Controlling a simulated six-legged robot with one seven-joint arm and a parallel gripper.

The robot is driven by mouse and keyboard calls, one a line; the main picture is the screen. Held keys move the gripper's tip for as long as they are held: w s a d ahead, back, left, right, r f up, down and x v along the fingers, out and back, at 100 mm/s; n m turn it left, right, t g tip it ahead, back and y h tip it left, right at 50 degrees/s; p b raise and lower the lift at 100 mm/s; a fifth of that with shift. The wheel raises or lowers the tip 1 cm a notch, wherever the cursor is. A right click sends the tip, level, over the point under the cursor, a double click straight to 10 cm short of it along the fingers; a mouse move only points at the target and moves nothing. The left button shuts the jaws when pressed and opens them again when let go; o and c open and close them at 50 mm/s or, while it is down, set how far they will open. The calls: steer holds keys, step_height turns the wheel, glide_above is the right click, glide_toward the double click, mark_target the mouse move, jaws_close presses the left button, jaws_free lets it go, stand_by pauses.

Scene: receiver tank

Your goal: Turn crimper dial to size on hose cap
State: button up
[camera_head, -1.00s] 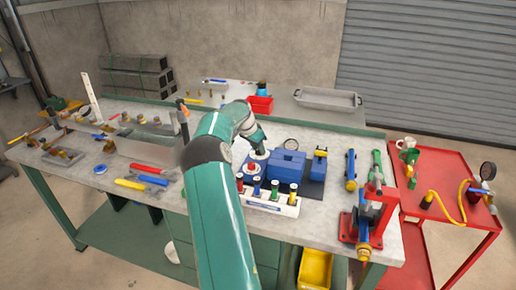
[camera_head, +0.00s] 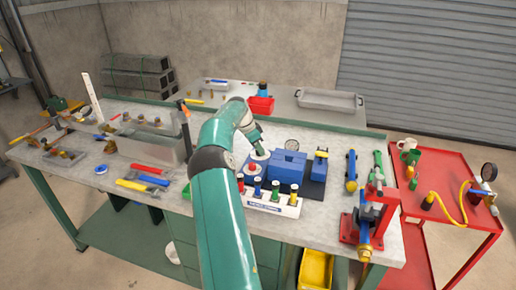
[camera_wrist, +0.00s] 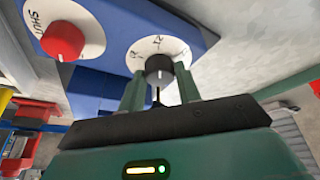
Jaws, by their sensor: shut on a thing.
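The blue crimper (camera_head: 288,168) stands on the workbench. Its dial is a black knob (camera_wrist: 159,68) with a white pointer line, on a white disc (camera_wrist: 150,48) with dark marks around it. The marks are too slanted for me to read for sure. My gripper (camera_wrist: 160,88) is shut on the black knob, one finger on each side; in the head view my gripper (camera_head: 257,147) is at the crimper's left end. A red knob (camera_wrist: 62,40) on a disc marked SHUT is beside the dial. I cannot make out a size on any hose cap.
A white rack (camera_head: 270,204) with several coloured caps stands in front of the crimper. A red press (camera_head: 362,228) is at the bench's right end. A red cart (camera_head: 442,165) with yellow hoses and a gauge stands to the right. Screwdrivers and a grey tray lie left.

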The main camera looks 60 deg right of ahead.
steer(key=o, duration=1)
steer(key=shift+c, duration=0.2)
steer(key=v, duration=1.3)
steer(key=shift+r, duration=0.35)
steer(key=shift+w+a, duration=0.15)
